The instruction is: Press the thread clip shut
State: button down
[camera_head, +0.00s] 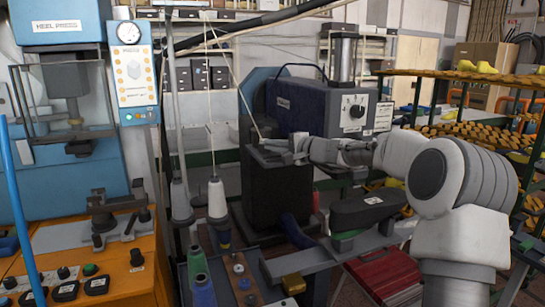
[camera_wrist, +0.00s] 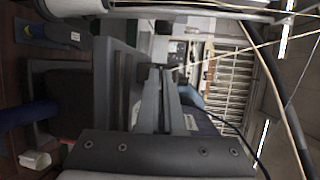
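My gripper (camera_head: 278,152) reaches in from the right, over the top of the dark machine body (camera_head: 275,195). In the wrist view my gripper (camera_wrist: 161,72) shows two dark grey finger bars close side by side. Whether they are shut on something is not clear. A pale thread (camera_head: 247,105) slants down to the machine top beside the fingertips. The thread (camera_wrist: 245,52) also runs to the fingertips in the wrist view. The thread clip cannot be made out for certain; the spot where the thread ends is small and partly covered by my gripper.
A white thread cone (camera_head: 217,198) stands left of the machine, with green and blue spools (camera_head: 200,285) in front. A blue-grey machine head (camera_head: 310,105) stands close behind my gripper. A dark padded arm (camera_head: 368,208) and a red case (camera_head: 385,272) are below my arm.

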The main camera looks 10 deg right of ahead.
jog(key=shift+d+f+t+y+b, duration=0.1)
jog(key=shift+f+t+y+b, duration=0.4)
jog(key=shift+b, duration=3.25)
jog(key=shift+r+n+b, duration=0.1)
jog(key=shift+n+b, duration=0.2)
jog(key=shift+b, duration=0.55)
jog(key=c, duration=1.1)
grip_release()
jog(key=shift+r+p, duration=0.1)
jog(key=shift+p, duration=0.45)
jog(key=p, duration=0.4)
jog(key=shift+r, duration=0.4)
jog(key=r+m+g+h+p, duration=0.1)
jog(key=p, duration=1.1)
jog(key=shift+w+g+h+p, duration=0.1)
jog(key=shift+g+h+p, duration=0.2)
jog(key=shift+g, duration=0.1)
jog(key=shift+p, duration=0.4)
